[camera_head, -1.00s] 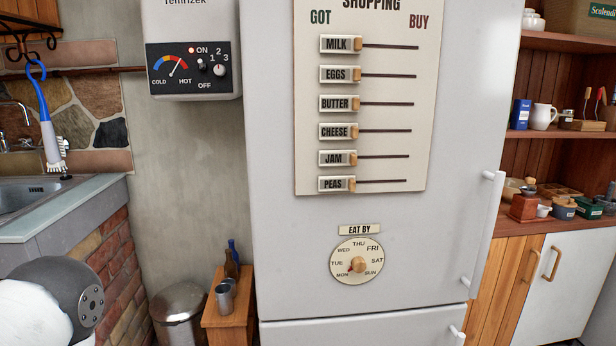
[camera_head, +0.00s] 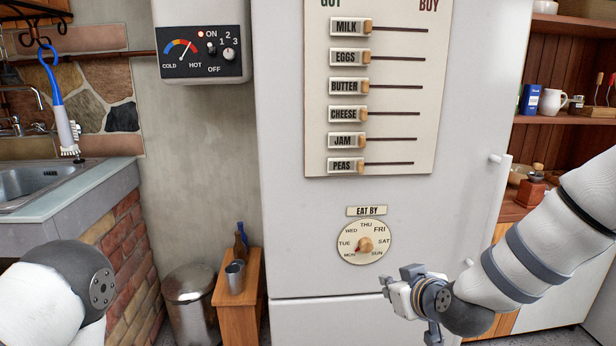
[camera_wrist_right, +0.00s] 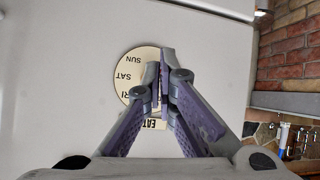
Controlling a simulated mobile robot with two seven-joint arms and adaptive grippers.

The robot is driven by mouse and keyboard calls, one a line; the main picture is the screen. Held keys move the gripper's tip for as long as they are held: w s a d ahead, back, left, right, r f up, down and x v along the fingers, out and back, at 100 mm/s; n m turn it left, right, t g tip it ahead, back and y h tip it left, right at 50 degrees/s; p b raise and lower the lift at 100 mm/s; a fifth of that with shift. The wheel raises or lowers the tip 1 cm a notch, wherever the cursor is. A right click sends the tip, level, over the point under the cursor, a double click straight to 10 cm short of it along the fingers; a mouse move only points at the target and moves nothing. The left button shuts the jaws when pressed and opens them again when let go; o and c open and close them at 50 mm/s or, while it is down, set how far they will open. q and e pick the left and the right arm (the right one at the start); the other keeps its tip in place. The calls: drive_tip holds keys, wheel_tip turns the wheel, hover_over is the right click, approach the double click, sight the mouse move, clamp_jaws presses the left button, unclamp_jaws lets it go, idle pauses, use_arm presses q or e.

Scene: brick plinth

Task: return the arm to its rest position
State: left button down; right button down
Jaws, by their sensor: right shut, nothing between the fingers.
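My right arm (camera_head: 530,245) reaches in from the right in the head view. Its gripper (camera_head: 385,284) is in front of the white fridge (camera_head: 290,200), below and right of the round EAT BY dial (camera_head: 377,257). In the right wrist view the fingers (camera_wrist_right: 163,80) are together and empty, hiding part of the dial (camera_wrist_right: 128,68). I cannot tell the exact gap to the fridge, but nothing is held. Part of my left arm (camera_head: 60,290) shows at the lower left; its gripper is out of view.
A shopping board (camera_head: 400,100) with several sliders is on the fridge door. The fridge handle (camera_head: 488,220) stands out near my right forearm. A small wooden stand (camera_head: 238,315) and a metal bin (camera_head: 190,300) are left of the fridge. Shelves (camera_head: 565,120) are at the right.

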drive_tip(key=s+f+m+g, duration=0.1)
drive_tip(key=s+f+g, duration=0.3)
drive_tip(key=s+f, duration=0.9)
drive_tip(key=s+d+f+m+g, duration=0.1)
drive_tip(key=s+d+f+g, duration=0.1)
drive_tip(key=s, duration=0.8)
drive_tip(key=s+d+f+m+g+h, duration=0.1)
drive_tip(key=s+d+f+g, duration=0.1)
drive_tip(key=s, duration=0.9)
drive_tip(key=s+d+f+m+g+h, duration=0.1)
drive_tip(key=s+f+g, duration=0.3)
drive_tip(key=s, duration=0.7)
drive_tip(key=shift+s+d, duration=0.15)
drive_tip(key=shift+d, duration=0.4)
